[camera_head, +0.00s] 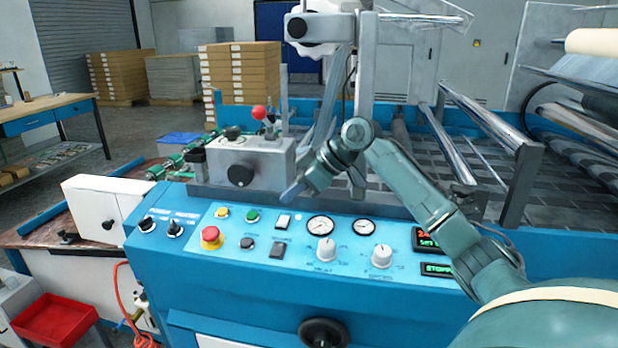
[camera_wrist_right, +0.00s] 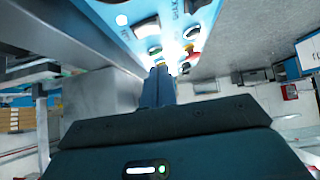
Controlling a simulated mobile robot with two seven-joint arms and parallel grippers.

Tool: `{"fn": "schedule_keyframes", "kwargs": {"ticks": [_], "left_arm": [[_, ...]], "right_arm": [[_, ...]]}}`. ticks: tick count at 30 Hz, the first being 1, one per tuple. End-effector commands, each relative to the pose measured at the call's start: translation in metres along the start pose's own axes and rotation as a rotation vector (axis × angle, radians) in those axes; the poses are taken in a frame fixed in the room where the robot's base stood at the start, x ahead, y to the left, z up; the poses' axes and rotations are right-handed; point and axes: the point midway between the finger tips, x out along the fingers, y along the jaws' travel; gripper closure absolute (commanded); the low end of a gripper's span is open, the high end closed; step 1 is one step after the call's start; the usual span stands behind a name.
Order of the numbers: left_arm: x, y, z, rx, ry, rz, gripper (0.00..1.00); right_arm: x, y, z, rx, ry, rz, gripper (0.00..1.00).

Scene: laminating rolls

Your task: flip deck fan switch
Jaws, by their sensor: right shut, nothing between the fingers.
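The blue control panel (camera_head: 300,270) of the laminating machine carries two rocker switches, a pale one (camera_head: 283,221) and a dark one (camera_head: 279,249) just below it. Their labels are too small to read, so I cannot tell which is the deck fan switch. My right gripper (camera_head: 291,194) is shut and empty, above the panel's back edge, behind the pale rocker and apart from it. In the right wrist view its closed fingers (camera_wrist_right: 157,84) point toward the panel, and a pale rocker (camera_wrist_right: 147,27) shows above them. My left gripper is not in view.
A green button (camera_head: 253,216), a red emergency stop (camera_head: 211,236), gauges (camera_head: 320,225) and white knobs (camera_head: 326,250) sit close around the rockers. A grey block with a black knob (camera_head: 240,175) stands behind, left of the gripper. Metal rollers (camera_head: 490,125) lie at the right.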

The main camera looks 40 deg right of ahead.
Motion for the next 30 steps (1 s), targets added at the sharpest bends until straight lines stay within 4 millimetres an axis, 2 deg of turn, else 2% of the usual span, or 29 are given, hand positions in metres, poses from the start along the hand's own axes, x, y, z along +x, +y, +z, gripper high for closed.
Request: {"fn": "schedule_keyframes", "kwargs": {"ticks": [2,3,9,24,30], "left_arm": [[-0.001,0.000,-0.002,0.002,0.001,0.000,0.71],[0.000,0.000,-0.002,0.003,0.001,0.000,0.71],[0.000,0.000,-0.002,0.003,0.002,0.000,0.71],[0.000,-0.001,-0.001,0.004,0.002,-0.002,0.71],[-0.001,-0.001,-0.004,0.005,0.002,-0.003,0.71]], "right_arm": [[0.016,-0.001,-0.001,0.001,0.000,-0.003,1.00],[0.022,0.000,0.006,0.002,-0.003,-0.002,1.00],[0.038,0.000,0.024,0.001,-0.001,0.000,1.00],[0.043,0.000,0.029,-0.005,-0.001,0.005,1.00],[0.050,-0.006,0.037,-0.126,-0.006,0.121,1.00]]}}
